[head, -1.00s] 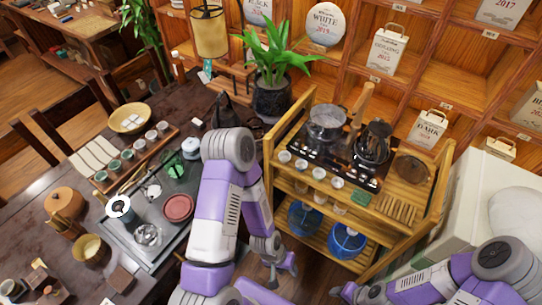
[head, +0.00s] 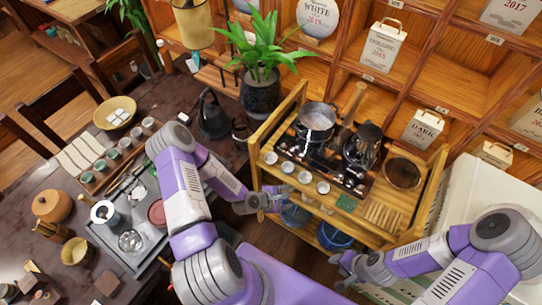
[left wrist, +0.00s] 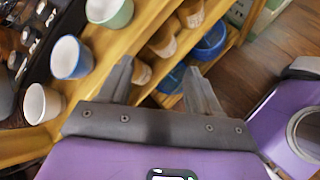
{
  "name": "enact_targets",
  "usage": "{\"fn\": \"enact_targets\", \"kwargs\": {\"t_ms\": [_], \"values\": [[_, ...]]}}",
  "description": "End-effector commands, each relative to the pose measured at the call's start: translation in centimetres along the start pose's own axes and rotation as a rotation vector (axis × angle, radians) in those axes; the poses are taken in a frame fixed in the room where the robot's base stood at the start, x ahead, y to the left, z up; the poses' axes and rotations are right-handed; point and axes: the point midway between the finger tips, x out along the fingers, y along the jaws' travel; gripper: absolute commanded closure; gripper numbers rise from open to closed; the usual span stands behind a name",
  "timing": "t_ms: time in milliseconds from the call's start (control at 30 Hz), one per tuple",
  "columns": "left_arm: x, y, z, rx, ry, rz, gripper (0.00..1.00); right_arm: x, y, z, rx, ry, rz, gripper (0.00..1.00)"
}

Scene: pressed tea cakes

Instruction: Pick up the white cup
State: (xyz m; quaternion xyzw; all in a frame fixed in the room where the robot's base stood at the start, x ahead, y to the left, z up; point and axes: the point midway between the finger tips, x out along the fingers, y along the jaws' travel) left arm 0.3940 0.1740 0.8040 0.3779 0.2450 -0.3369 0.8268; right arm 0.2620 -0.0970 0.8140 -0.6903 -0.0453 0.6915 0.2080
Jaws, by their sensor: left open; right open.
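A plain white cup (left wrist: 44,103) stands on the wooden cart's top shelf in the left wrist view, left of my left gripper (left wrist: 158,70). Beside it stand a white cup with a blue rim (left wrist: 70,58) and a pale green cup (left wrist: 110,12). In the head view a row of small cups (head: 304,177) lines the front edge of that shelf; I cannot tell which is the plain white one. My left gripper (head: 276,201) is open and empty, in front of the cart near the cups, touching none. My right gripper (head: 345,270) is open and empty, low at the right.
The cart (head: 398,232) carries a glass pot (head: 317,118) and a dark kettle (head: 362,145) behind the cups. Lower shelves hold brown cups (left wrist: 163,42) and blue containers (head: 334,237). A dark tea table (head: 140,290) stands at the left, with a plant (head: 262,50) behind.

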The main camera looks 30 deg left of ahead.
Motion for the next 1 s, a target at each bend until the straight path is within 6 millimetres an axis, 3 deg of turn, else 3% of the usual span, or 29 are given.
{"fn": "enact_targets", "kwargs": {"t_ms": [33,200,333,500,633,1000], "values": [[-0.7,1.8,-0.7,-0.126,-0.004,0.066,0.37,-0.8,-0.3,0.0,0.0,0.0,0.0,0.57],[-2.6,6.5,-2.8,-0.485,-0.06,0.256,0.37,-1.9,-0.7,0.1,0.0,0.0,0.0,0.57],[-4.3,9.2,-4.4,-0.691,-0.117,0.371,0.37,-2.5,-0.9,0.1,0.0,0.0,0.0,0.57],[-5.8,11.3,-5.8,-0.847,-0.176,0.46,0.37,-2.9,-1.1,0.1,0.0,0.0,0.0,0.57],[-5.3,12.0,-6.0,-0.879,-0.191,0.476,0.37,-3.0,-1.1,0.1,0.0,0.0,0.0,0.57],[-1.6,14.2,-6.3,-0.876,-0.19,0.473,0.37,-3.4,-1.3,0.1,0.0,0.0,0.0,0.57]]}}
